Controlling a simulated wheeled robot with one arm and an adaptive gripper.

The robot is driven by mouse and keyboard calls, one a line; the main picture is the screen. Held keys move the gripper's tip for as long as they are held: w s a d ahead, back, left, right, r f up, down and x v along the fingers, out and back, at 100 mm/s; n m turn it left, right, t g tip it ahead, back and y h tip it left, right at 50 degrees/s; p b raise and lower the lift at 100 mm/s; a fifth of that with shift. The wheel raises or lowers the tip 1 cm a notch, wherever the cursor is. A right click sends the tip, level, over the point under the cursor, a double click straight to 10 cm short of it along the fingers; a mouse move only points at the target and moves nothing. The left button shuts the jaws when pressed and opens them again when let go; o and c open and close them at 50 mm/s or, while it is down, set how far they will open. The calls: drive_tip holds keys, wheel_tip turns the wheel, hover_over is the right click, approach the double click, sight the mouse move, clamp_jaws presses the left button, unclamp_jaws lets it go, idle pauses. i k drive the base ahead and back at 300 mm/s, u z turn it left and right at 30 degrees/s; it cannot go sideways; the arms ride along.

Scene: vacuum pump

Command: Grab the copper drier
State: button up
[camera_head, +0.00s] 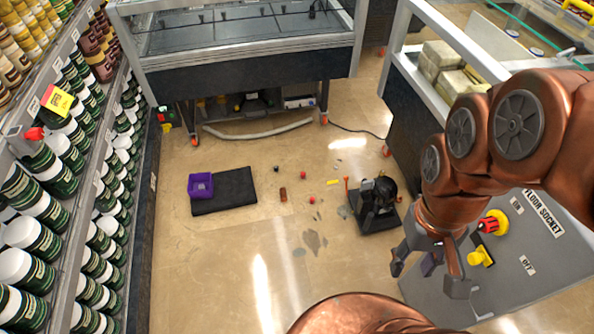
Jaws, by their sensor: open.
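A small copper-brown piece (283,194), which looks like the copper drier, lies on the tan floor in the middle of the view. It is right of the black mat and apart from the things around it. My gripper (427,277) hangs at the lower right, well to the right of the copper piece and nearer the camera. Its fingers are spread apart. A small purplish patch (430,264) shows between the fingers; I cannot tell whether it is part of my gripper.
A black pump (377,204) stands between the copper piece and my arm. A purple box (200,186) sits on the black mat (237,192). Small red caps (303,174) lie nearby. A floor socket panel (520,262) is below my arm. Shelves (98,190) line the left.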

sight(283, 192)
drive_tip(key=u, duration=0.4)
drive_tip(key=i, duration=1.3)
drive_tip(key=u, duration=1.2)
drive_tip(key=i, duration=0.3)
drive_tip(key=u, duration=0.1)
